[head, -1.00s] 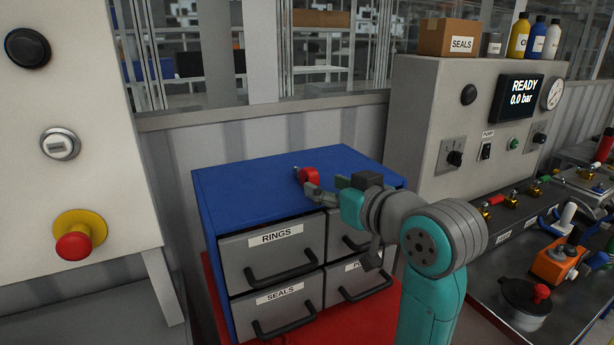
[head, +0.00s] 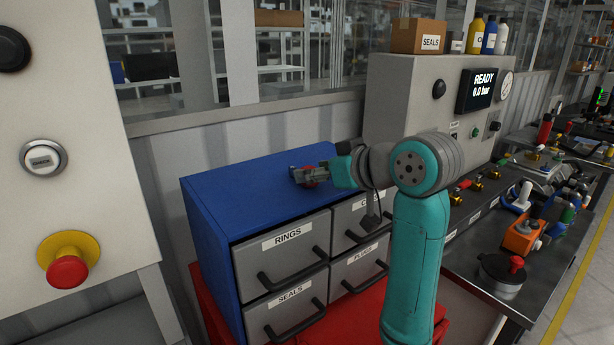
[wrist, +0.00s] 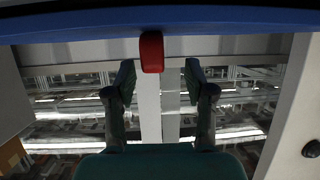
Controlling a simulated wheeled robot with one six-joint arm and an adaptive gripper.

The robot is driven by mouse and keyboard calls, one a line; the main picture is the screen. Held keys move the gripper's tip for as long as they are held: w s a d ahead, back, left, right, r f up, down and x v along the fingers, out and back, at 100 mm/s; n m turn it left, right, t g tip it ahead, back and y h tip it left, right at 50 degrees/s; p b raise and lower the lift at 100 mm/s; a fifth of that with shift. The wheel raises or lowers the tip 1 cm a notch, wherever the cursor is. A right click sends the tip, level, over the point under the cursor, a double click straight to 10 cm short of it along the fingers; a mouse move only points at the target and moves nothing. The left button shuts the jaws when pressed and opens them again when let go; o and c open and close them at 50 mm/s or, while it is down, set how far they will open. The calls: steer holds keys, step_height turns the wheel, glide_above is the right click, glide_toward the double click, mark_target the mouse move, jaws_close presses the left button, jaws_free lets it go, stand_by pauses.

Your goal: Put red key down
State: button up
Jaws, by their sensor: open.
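The red key (head: 311,183) is at the blue cabinet's top (head: 245,178), largely covered by my gripper (head: 303,174) in the head view. In the wrist view the red key (wrist: 151,52) shows as a rounded red block against the blue edge. My gripper (wrist: 159,72) is open there, with one finger on each side of the key and a visible gap to both. The key seems to rest on the cabinet top, but its underside is hidden.
The cabinet has grey drawers labelled RINGS (head: 285,255) and SEALS (head: 285,310), with black handles. A panel with a red emergency button (head: 68,270) stands at the left. A READY display console (head: 425,105) stands right of the cabinet. The cabinet top's left part is clear.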

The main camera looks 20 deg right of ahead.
steer(key=shift+d+r+x, duration=0.1)
steer(key=shift+d+x, duration=0.05)
steer(key=shift+x, duration=1.3)
steer(key=shift+d+r+x, duration=0.1)
steer(key=shift+x, duration=1.4)
steer(key=shift+w, duration=0.2)
jaws_close()
